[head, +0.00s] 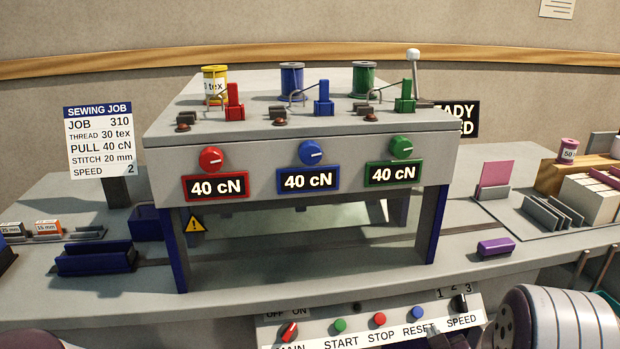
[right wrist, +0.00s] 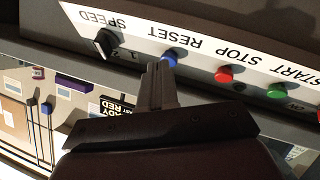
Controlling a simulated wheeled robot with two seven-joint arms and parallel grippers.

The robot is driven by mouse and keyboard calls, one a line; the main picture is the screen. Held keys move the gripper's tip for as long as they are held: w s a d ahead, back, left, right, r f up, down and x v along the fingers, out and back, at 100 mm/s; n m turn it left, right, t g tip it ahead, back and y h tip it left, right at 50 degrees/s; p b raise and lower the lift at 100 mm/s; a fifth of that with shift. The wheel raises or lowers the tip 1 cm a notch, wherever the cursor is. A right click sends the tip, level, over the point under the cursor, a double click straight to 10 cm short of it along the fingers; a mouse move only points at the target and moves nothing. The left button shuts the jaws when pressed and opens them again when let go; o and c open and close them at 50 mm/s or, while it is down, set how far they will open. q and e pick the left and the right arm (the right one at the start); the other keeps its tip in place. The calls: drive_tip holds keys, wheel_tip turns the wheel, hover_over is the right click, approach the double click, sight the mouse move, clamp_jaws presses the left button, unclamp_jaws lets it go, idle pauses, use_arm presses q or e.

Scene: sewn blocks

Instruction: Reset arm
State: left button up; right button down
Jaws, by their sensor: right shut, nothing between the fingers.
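The control panel (head: 360,333) runs along the front edge of the bench with START, STOP and RESET buttons. The blue RESET button (head: 418,313) also shows in the right wrist view (right wrist: 170,57). My right gripper (right wrist: 160,70) is shut and empty, its fingertips right at the RESET button; I cannot tell whether they touch it. In the head view my right gripper (head: 438,338) is a small dark shape at the bottom edge, just below RESET. My left gripper is not in view.
The green START button (head: 340,325), red STOP button (head: 380,319), red MAIN switch (head: 288,332) and SPEED knob (head: 458,302) share the panel. The grey sewing machine (head: 300,150) stands behind it. A purple block (head: 496,247) lies on the bench at right; a blue tray (head: 96,260) is at left.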

drive_tip(key=s+a+f+m+g+y, duration=0.1)
drive_tip(key=s+a+f+m+g, duration=0.1)
drive_tip(key=s+a+g, duration=0.35)
drive_tip(key=s+a+f+m+g+y, duration=0.1)
drive_tip(key=s+a+f+m+g, duration=0.15)
drive_tip(key=s+g, duration=0.65)
drive_tip(key=s+a+r+t+p, duration=0.1)
drive_tip(key=a+r+p, duration=0.1)
drive_tip(key=r+p, duration=0.8)
drive_tip(key=a+r+n+t+p, duration=0.1)
drive_tip(key=a+r+p, duration=0.1)
drive_tip(key=r+p, duration=0.8)
wheel_tip(320, 180, up, 4)
drive_tip(key=shift+s+r+p, duration=0.1)
drive_tip(key=shift+s+p, duration=0.2)
drive_tip(key=shift+s, duration=0.05)
drive_tip(key=shift+n, duration=0.25)
